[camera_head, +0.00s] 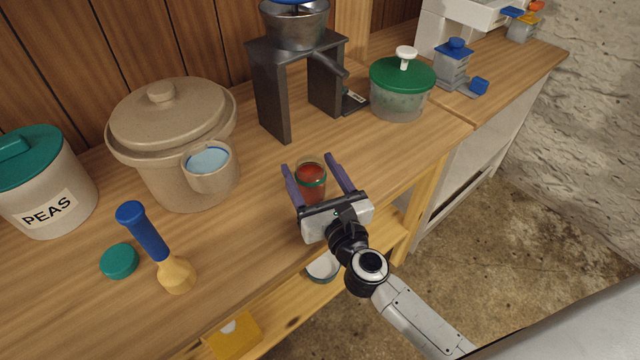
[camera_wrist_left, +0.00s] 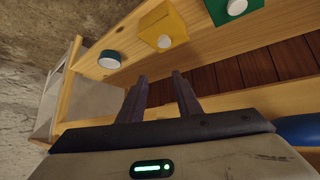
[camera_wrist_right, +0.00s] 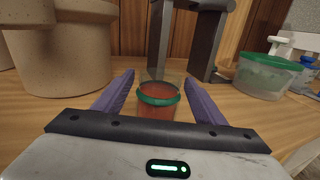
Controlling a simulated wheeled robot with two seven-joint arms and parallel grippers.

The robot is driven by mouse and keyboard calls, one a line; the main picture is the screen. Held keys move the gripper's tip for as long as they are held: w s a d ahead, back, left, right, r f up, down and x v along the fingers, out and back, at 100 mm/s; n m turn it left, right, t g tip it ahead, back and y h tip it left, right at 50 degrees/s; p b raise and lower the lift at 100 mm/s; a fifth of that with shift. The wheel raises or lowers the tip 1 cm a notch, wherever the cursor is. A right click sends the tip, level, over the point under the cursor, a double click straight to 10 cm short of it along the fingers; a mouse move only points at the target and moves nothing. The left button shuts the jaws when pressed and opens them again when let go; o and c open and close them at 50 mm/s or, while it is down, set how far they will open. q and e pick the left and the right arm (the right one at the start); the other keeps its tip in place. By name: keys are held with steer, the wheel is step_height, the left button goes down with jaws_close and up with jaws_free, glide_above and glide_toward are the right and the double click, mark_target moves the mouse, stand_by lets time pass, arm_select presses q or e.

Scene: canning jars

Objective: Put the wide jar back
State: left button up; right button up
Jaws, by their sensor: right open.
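A clear glass jar with red contents and a green band (camera_head: 311,185) stands upright on the wooden counter near its front edge. I cannot tell from its shape alone whether it is the wide jar. My right gripper (camera_head: 310,164) is open, with its purple fingers on either side of the jar. In the right wrist view, the jar (camera_wrist_right: 158,99) sits between the fingers, with visible gaps to both. My left gripper (camera_wrist_left: 160,82) shows only in its own wrist view, fingers apart and empty, facing a lower shelf.
Behind the jar stand a dark stand with a metal funnel (camera_head: 295,30) and a green-lidded container (camera_head: 398,103). A beige crock (camera_head: 150,125), blue-handled tool (camera_head: 145,232) and PEAS canister (camera_head: 50,195) are left. A yellow box (camera_wrist_left: 163,25) is on the lower shelf.

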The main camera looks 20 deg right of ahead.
steer(key=s+b, duration=0.2)
steer(key=s, duration=1)
steer(key=shift+d, duration=0.2)
